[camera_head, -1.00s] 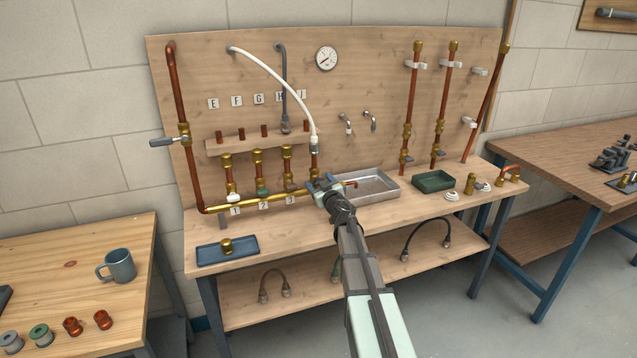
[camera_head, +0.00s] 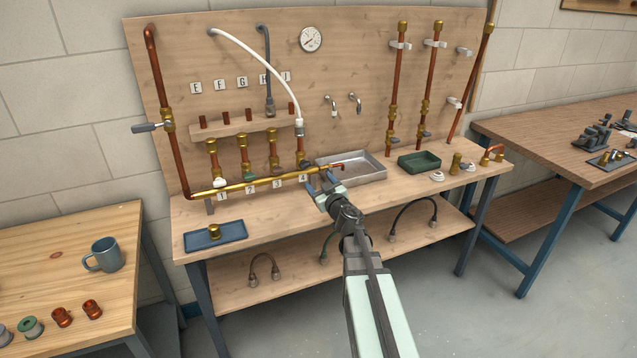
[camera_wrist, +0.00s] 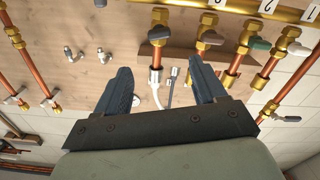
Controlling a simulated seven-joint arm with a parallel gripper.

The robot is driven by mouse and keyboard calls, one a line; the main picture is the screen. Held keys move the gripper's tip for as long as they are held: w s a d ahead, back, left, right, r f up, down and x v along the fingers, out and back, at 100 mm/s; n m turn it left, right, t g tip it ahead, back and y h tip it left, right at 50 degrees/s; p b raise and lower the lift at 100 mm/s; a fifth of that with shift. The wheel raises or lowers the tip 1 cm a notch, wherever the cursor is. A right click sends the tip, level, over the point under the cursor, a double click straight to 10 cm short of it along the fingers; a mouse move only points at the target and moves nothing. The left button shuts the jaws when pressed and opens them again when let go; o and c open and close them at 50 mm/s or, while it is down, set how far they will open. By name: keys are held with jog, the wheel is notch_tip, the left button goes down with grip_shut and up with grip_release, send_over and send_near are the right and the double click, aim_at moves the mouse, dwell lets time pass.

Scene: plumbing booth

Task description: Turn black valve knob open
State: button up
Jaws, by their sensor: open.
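The black valve knob (camera_wrist: 160,34) is on the rightmost valve of a row of brass valves on copper pipes. In the upside-down wrist view it lies top centre, beyond and between my fingertips, apart from them. In the head view this valve (camera_head: 300,156) stands above label 4, and its knob is hard to make out near my gripper. My gripper (camera_head: 319,183) is open and empty, just in front of the right end of the brass manifold. Its two blue fingers show in the wrist view (camera_wrist: 159,68).
Brown (camera_wrist: 210,37), green-grey (camera_wrist: 259,43) and white (camera_wrist: 298,48) knobs sit on the neighbouring valves. A white hose (camera_head: 262,75) comes down above the black knob's valve. A metal tray (camera_head: 374,170) stands just right of my gripper; a blue tray (camera_head: 235,232) lies front left.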

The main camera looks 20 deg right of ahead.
aim_at(306, 167)
jog(key=shift+w+d+f, duration=0.1)
jog(key=shift+w+f, duration=0.05)
jog(key=shift+f, duration=0.2)
jog(key=w, duration=1.3)
jog(key=shift+w, duration=0.3)
